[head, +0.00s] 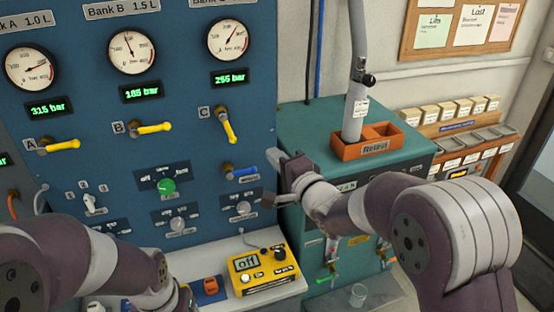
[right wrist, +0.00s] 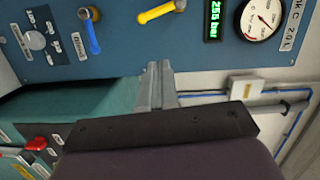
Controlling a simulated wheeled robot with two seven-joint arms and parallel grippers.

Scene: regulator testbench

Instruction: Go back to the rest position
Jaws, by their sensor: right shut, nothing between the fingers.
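A yellow meter (head: 264,272) reading "Off" sits on the white ledge below the panel. A teal cabinet (head: 300,118) with an orange Retest tray (head: 368,150) stands right of the panel.

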